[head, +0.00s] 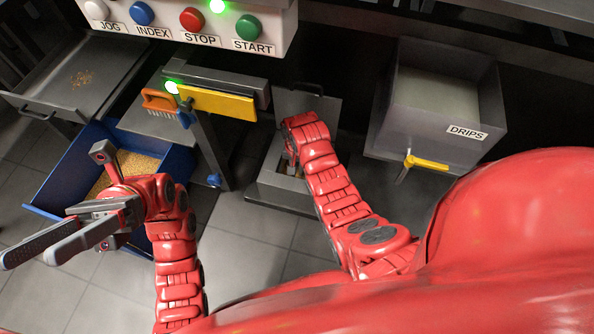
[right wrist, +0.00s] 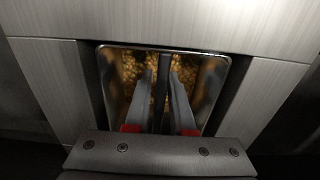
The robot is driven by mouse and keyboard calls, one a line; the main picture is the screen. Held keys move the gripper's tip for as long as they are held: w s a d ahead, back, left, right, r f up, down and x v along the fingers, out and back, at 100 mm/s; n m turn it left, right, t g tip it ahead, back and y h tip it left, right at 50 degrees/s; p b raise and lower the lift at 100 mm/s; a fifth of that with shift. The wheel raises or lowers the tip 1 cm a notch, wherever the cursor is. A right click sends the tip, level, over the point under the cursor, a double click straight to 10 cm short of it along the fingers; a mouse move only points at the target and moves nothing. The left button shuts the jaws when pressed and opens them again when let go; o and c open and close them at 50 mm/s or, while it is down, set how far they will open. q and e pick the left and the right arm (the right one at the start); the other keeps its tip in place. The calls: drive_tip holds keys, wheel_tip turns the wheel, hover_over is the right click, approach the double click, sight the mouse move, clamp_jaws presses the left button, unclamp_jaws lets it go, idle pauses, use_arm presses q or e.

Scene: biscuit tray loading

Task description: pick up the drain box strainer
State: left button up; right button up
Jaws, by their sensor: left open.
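The drain box (head: 275,185) stands open on the floor in the middle of the head view, with my right arm reaching down into it. In the right wrist view, its square metal-lined opening (right wrist: 210,88) holds golden crumbs (right wrist: 132,70). A dark bar (right wrist: 164,85), apparently the strainer's handle, crosses the opening between the fingers of my right gripper (right wrist: 160,82). The fingers are apart, one on each side of the bar, with gaps visible. The strainer's body is mostly hidden. My left gripper (head: 29,258) is open and empty at the far left, away from the box.
A blue bin (head: 60,185) of crumbs lies behind my left arm. A grey DRIPS box (head: 430,125) with a yellow handle stands at the right. A button panel (head: 185,28) is at the top, and a yellow bar (head: 218,103) stands left of the drain box. Tiled floor is clear in front.

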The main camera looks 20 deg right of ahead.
clamp_jaws()
idle(1.1)
